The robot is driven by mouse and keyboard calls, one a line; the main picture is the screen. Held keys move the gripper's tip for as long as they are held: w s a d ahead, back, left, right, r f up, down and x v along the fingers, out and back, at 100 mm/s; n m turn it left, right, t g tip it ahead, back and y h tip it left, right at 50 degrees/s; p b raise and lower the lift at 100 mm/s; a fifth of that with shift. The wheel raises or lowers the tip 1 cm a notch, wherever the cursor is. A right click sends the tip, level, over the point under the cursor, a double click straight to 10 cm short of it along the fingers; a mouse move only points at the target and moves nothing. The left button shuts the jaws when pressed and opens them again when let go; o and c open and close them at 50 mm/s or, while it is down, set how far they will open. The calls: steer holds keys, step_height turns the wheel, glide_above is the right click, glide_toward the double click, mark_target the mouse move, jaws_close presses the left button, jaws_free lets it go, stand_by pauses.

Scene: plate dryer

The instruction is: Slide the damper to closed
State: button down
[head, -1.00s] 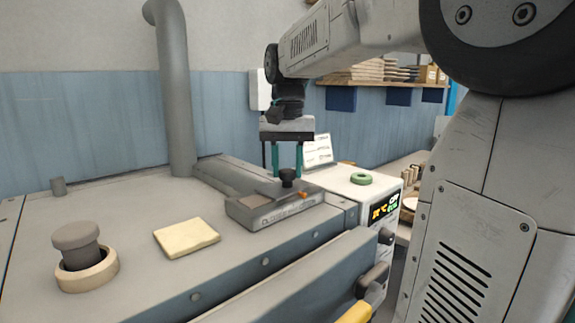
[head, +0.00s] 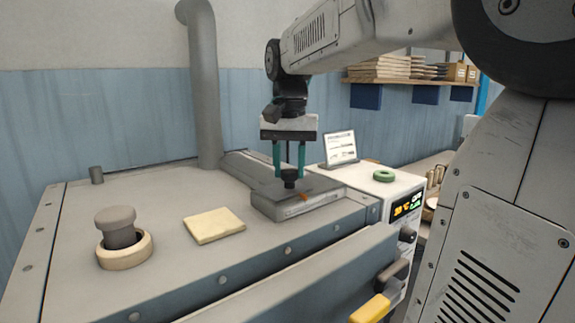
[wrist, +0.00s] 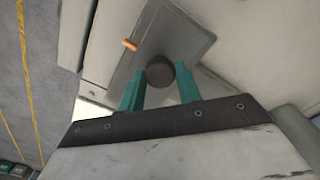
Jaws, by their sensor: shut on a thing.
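The damper (head: 322,192) is a flat grey slide plate in a low housing on top of the dryer. Its black knob (head: 289,176) stands upright on the plate, with a small orange pointer (head: 304,197) beside it. My gripper (head: 289,172) comes down from above with teal fingers on either side of the knob and is shut on it. In the wrist view the round dark knob (wrist: 160,71) sits at the fingertips, and the orange pointer (wrist: 129,45) lies just beyond. The scale on the housing front is too small to read.
A grey plug in a beige ring (head: 124,250) and a cream pad (head: 214,226) lie to the left on the dryer top. A vertical pipe (head: 205,90) rises behind. A control box (head: 398,207) with a green ring (head: 383,176) stands to the right.

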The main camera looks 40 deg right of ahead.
mark_target(289, 171)
steer(key=shift+a, duration=0.2)
steer(key=c, duration=1)
jaws_free()
steer(key=shift+a, duration=0.2)
steer(key=shift+o, duration=0.2)
steer(key=shift+d, duration=0.15)
steer(key=shift+r, duration=0.1)
steer(key=shift+r, duration=0.3)
step_height(289, 171, up, 7)
